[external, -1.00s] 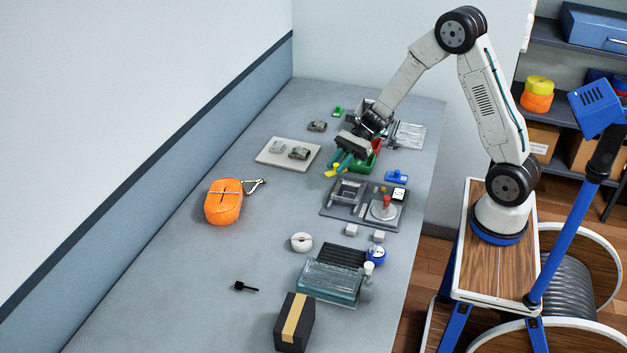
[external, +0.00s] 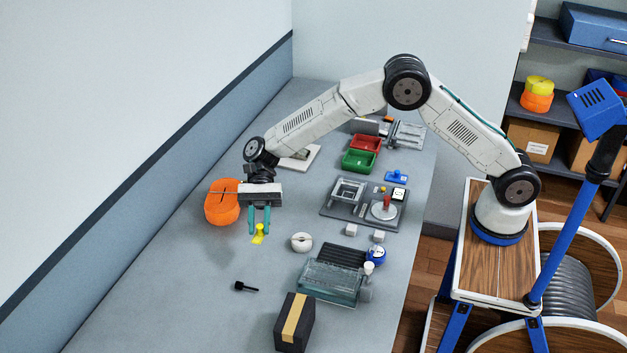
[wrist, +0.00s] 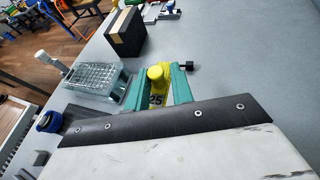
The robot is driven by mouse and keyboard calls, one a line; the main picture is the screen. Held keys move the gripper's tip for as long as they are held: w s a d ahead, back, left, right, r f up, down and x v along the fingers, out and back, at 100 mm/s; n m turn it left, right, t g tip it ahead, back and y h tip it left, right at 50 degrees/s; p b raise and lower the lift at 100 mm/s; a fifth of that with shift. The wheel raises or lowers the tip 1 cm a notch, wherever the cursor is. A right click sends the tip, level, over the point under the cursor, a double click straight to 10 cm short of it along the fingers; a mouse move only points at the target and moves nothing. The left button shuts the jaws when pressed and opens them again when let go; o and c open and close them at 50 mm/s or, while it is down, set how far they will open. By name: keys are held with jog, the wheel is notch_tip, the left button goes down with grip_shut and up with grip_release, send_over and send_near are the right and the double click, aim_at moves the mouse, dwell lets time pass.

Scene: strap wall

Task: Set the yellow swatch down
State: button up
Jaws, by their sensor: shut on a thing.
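The yellow swatch (external: 259,234) is between the green fingertips of my gripper (external: 260,226), low over the grey table's left part. In the wrist view the swatch (wrist: 155,92) shows a round yellow knob and the dark number 25 on its face, and my gripper's fingers (wrist: 160,90) close on it from both sides. Whether its lower edge touches the table, I cannot tell.
An orange strap roll (external: 221,205) lies just left of my gripper, partly behind it. A white roll (external: 302,242) stands to the right, and a small black tool (external: 245,287) lies nearer. A dark box (external: 295,322) stands at the front. Bare table (external: 190,290) surrounds the spot.

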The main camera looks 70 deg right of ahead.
aim_at(263, 256)
jog(key=shift+s+f, duration=0.1)
jog(key=shift+f, duration=0.15)
notch_tip(263, 256, down, 9)
jog(key=shift+f, duration=0.1)
jog(key=shift+f, duration=0.15)
jog(key=o, duration=1)
jog(key=shift+d+r, duration=0.3)
jog(key=v, duration=1.1)
jog(key=shift+d, duration=0.2)
